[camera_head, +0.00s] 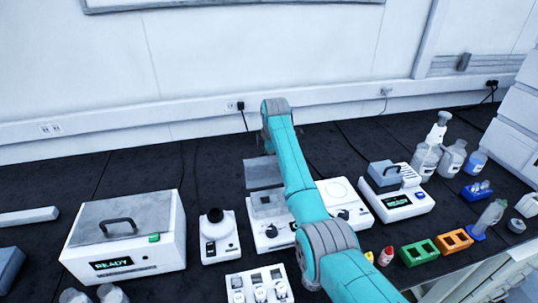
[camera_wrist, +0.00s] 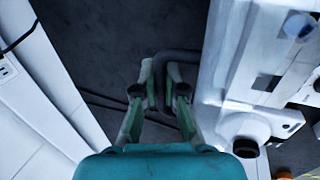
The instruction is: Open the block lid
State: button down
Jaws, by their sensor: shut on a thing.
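The block heater (camera_head: 257,237) is a white unit at the middle of the bench, with a square grey block (camera_head: 268,204) on top. Its grey lid (camera_head: 263,172) stands raised behind the block, tilted up. My arm crosses in front of the unit, and in the head view my gripper is hidden behind it. In the wrist view my gripper (camera_wrist: 160,88) is closed at a dark curved handle (camera_wrist: 178,56), beside the white unit. How deep the handle sits between the fingers is hard to tell.
A white box reading READY (camera_head: 125,235) and a small white device (camera_head: 219,240) stand to the left. Another unit with a grey block (camera_head: 384,176), bottles (camera_head: 453,158) and green (camera_head: 419,252) and orange (camera_head: 455,240) racks stand to the right. The wall is close behind.

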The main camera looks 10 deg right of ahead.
jog(key=c, duration=1.5)
grip_release()
jog(key=shift+r, duration=0.15)
jog(key=v, duration=1.1)
jog(key=shift+r, duration=0.15)
jog(key=shift+s+r, duration=0.15)
jog(key=shift+r, duration=0.05)
